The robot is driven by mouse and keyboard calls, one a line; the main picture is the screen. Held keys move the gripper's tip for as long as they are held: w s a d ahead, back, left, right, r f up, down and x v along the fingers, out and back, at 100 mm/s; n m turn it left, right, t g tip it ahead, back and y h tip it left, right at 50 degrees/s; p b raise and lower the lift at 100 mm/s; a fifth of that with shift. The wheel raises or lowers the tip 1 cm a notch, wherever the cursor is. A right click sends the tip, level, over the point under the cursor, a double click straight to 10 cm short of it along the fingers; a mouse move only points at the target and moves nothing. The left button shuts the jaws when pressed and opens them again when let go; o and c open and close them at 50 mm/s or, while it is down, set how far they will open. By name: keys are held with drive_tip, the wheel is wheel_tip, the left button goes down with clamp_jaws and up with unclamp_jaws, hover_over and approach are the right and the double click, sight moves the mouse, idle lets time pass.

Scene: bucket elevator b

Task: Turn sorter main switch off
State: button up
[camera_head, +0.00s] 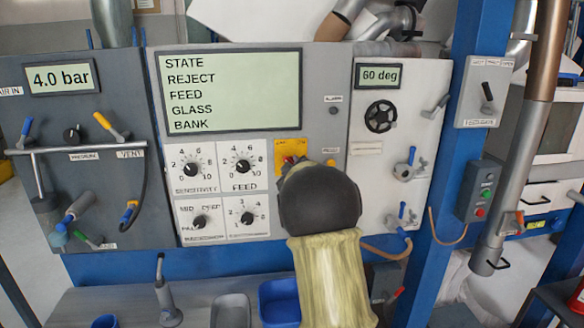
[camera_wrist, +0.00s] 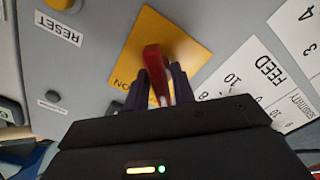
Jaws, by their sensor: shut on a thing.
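The sorter main switch is a red handle on a yellow plate (camera_head: 288,148) on the grey control panel, right of the FEED dial. In the head view my dark gripper and wrist (camera_head: 318,196) cover most of it. In the wrist view the red handle (camera_wrist: 155,72) stands out from the yellow plate (camera_wrist: 165,45). My gripper (camera_wrist: 157,88) is shut on the handle, with a dark finger on each side. Part of the word ON shows beside the fingers. The handle's exact angle is hard to tell.
The FEED dial (camera_head: 243,166) sits close left of the switch. The display (camera_head: 231,90) above lists STATE, REJECT, FEED, GLASS and BANK. A handwheel (camera_head: 380,116) and levers are to the right. A blue bin (camera_head: 279,300) stands below the panel.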

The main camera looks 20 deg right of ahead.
drive_tip(key=o, duration=1)
drive_tip(key=shift+c, duration=0.2)
drive_tip(key=shift+s, duration=0.1)
drive_tip(key=b+v, duration=0.5)
drive_tip(key=v, duration=1.2)
drive_tip(key=shift+a, duration=0.1)
drive_tip(key=shift+s, duration=0.1)
drive_tip(key=s+a+f+m+g+y+p, duration=0.2)
drive_tip(key=s+a+f+g, duration=0.25)
drive_tip(key=f, duration=0.25)
drive_tip(key=s+a+f+m+g+y+p, duration=0.2)
drive_tip(key=s+a+f+g+p, duration=0.15)
drive_tip(key=a+f, duration=0.2)
drive_tip(key=s+a+f+m+g, duration=0.1)
drive_tip(key=s+a+f+g, duration=0.2)
drive_tip(key=s, duration=0.3)
drive_tip(key=s+a+f+m+g+y+p, duration=0.1)
drive_tip(key=s+a+f+g, duration=0.1)
drive_tip(key=s, duration=0.5)
drive_tip(key=shift+a+f+g, duration=0.4)
drive_tip(key=shift+f+g, duration=0.35)
drive_tip(key=shift+g, duration=0.15)
